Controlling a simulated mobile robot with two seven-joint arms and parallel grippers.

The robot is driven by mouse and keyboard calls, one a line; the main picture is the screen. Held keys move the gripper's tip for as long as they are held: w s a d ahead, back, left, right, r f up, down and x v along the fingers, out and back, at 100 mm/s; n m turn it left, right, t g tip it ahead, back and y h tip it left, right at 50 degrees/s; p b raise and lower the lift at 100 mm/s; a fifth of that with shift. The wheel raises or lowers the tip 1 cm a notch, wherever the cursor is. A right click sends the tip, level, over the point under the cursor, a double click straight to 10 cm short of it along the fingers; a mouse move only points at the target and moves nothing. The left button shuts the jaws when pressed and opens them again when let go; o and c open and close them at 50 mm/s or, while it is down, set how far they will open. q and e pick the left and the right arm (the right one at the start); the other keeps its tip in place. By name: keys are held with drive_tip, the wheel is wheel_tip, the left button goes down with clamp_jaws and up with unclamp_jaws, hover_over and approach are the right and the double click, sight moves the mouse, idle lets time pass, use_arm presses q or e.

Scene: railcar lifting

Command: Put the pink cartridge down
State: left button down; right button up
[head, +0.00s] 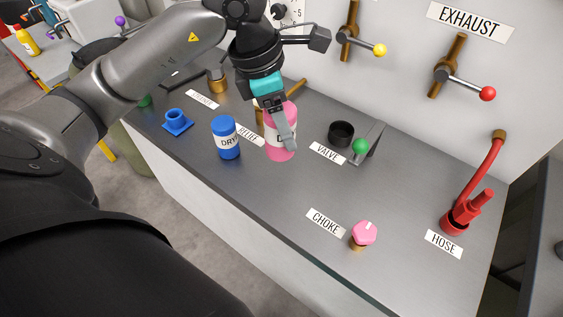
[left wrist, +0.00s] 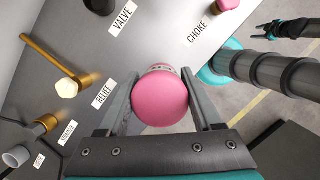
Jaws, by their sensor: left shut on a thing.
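The pink cartridge (head: 281,148) is upright over the grey bench between the RELIEF and VALVE labels. My left gripper (head: 280,128) is shut on it from above, a finger covering part of its label. I cannot tell whether its base touches the bench. In the left wrist view, the round pink end of the cartridge (left wrist: 160,100) sits between the two fingers of my left gripper (left wrist: 163,78). My right gripper (left wrist: 266,31) shows small at the upper right of that view, away from the cartridge; its opening is unclear.
A blue DRY cartridge (head: 226,140) stands just left of the pink one. A blue socket (head: 177,122) is farther left. A black cup (head: 341,132) and a green-knobbed lever (head: 360,146) are to the right. The bench front (head: 270,195) has clear room before the pink CHOKE knob (head: 364,233).

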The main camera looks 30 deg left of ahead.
sight(266, 132)
use_arm(q)
drive_tip(key=shift+w+f+b, duration=0.1)
drive_tip(key=shift+f+b, duration=0.6)
drive_tip(key=shift+f, duration=5.95)
use_arm(e)
drive_tip(key=shift+w+f, duration=0.7)
drive_tip(key=shift+f, duration=0.05)
drive_tip(key=shift+a+f, duration=0.1)
use_arm(q)
drive_tip(key=c, duration=0.5)
unclamp_jaws()
drive_tip(key=shift+f, duration=0.2)
drive_tip(key=o, duration=0.4)
drive_tip(key=shift+o, duration=0.2)
use_arm(e)
drive_tip(key=shift+f, duration=0.1)
use_arm(q)
drive_tip(key=shift+r, duration=0.2)
drive_tip(key=shift+r, duration=0.35)
drive_tip(key=p+v, duration=0.1)
drive_tip(key=v, duration=1)
drive_tip(key=shift+r, duration=0.15)
use_arm(e)
drive_tip(key=shift+s+r, duration=0.1)
drive_tip(key=shift+r, duration=0.5)
